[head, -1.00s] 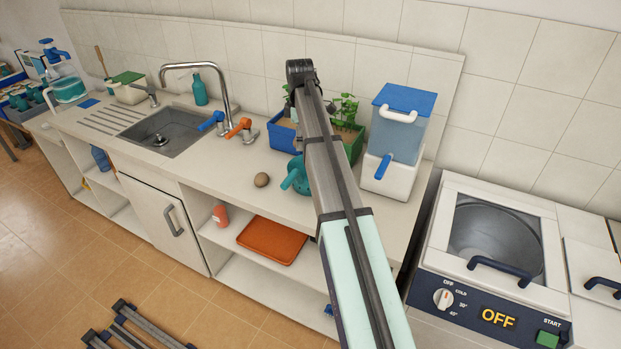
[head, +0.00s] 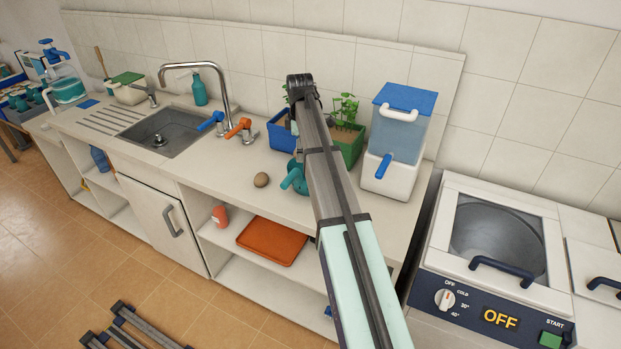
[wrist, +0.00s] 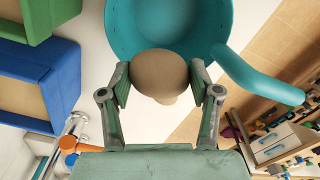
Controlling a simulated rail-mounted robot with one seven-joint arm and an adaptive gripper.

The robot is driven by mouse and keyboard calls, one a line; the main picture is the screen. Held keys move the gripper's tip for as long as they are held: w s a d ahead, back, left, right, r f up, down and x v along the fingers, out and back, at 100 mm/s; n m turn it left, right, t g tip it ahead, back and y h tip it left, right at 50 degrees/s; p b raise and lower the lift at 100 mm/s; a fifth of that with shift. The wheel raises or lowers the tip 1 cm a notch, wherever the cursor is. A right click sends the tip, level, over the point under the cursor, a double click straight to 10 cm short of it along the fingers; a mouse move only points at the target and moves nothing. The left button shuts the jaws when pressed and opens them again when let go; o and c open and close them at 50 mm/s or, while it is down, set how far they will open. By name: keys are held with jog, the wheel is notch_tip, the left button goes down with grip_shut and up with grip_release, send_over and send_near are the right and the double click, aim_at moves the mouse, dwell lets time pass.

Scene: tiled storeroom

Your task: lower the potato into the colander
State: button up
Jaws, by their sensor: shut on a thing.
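In the wrist view my gripper (wrist: 160,88) is shut on a brown potato (wrist: 158,66), with one finger on each side. The potato overlaps the near rim of the teal colander (wrist: 125,30), whose handle points right; I cannot tell its height above the bowl. In the head view the colander's handle (head: 291,180) shows beside my arm, which hides much of the bowl. A brown roundish object (head: 261,180) rests on the counter left of the colander. A paler lump (wrist: 166,98) shows just below the held potato.
Blue (head: 281,135) and green (head: 349,146) planters stand behind the colander, with a blue-lidded dispenser (head: 396,140) to their right. The sink (head: 170,130), tap and orange lever (head: 240,127) are to the left. The counter front by the brown object is clear.

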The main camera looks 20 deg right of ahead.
jog(key=shift+f+b, duration=0.8)
jog(key=shift+f, duration=2.3)
jog(key=o, duration=1.2)
jog(key=shift+o, duration=0.2)
